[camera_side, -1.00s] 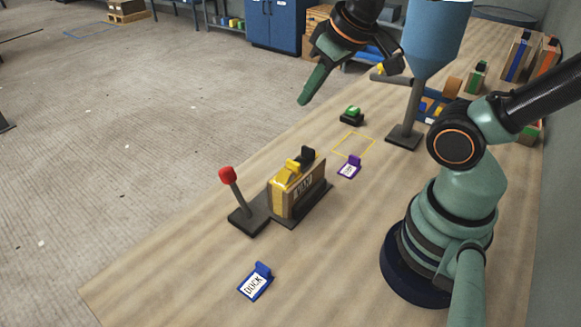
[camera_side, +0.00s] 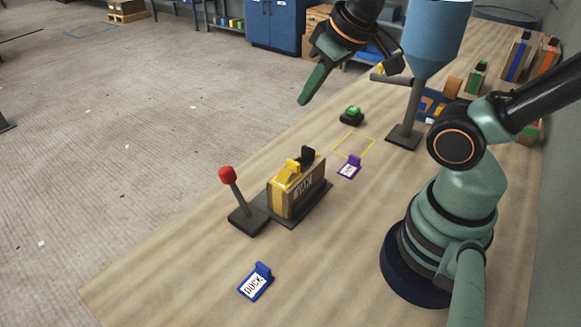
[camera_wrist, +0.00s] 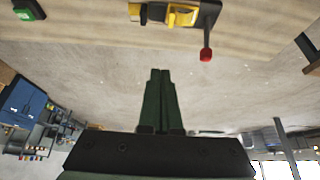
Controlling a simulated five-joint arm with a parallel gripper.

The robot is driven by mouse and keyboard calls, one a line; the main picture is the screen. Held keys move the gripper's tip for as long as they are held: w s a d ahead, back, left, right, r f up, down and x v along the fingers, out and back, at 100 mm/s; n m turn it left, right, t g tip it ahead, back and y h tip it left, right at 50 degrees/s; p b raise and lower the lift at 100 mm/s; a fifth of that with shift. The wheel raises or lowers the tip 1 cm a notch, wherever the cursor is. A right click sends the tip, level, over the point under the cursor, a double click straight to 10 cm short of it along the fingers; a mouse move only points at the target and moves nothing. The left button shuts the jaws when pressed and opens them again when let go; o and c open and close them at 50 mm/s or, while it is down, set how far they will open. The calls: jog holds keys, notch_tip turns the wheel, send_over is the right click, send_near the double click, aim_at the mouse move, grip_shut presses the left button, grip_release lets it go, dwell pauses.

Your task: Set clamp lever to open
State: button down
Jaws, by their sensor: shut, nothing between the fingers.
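The clamp lever (camera_side: 232,187) is a grey rod with a red knob, standing on a dark base at the left end of the clamp fixture. It leans a little to the left in the side view. In the wrist view the red knob (camera_wrist: 206,55) shows near the top. My gripper (camera_side: 303,103) is shut and empty, held in the air well behind the fixture and apart from the lever. Its fingers (camera_wrist: 160,72) are together in the wrist view.
A blue DOCK sign (camera_side: 256,282) stands on the wooden table in front of the lever. A purple sign (camera_side: 349,167), a yellow outlined square (camera_side: 353,144) and a green button (camera_side: 351,114) lie behind the fixture. A blue hopper (camera_side: 436,35) stands at the back right.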

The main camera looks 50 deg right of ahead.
aim_at(238, 193)
dwell(0.3)
jog(key=w+a+r+g, duration=0.2)
jog(key=w+a+g, duration=0.25)
jog(key=w, duration=0.65)
jog(key=w+a+f+g, duration=0.3)
jog(key=w+a+f, duration=0.4)
jog(key=w+f, duration=0.1)
jog(key=s+f, duration=0.4)
jog(key=f, duration=0.5)
jog(key=shift+s+a, duration=0.25)
jog(key=shift+s, duration=0.15)
jog(key=shift+s+r+t, duration=0.15)
jog(key=shift+r+t, duration=0.05)
jog(key=shift+t, duration=0.15)
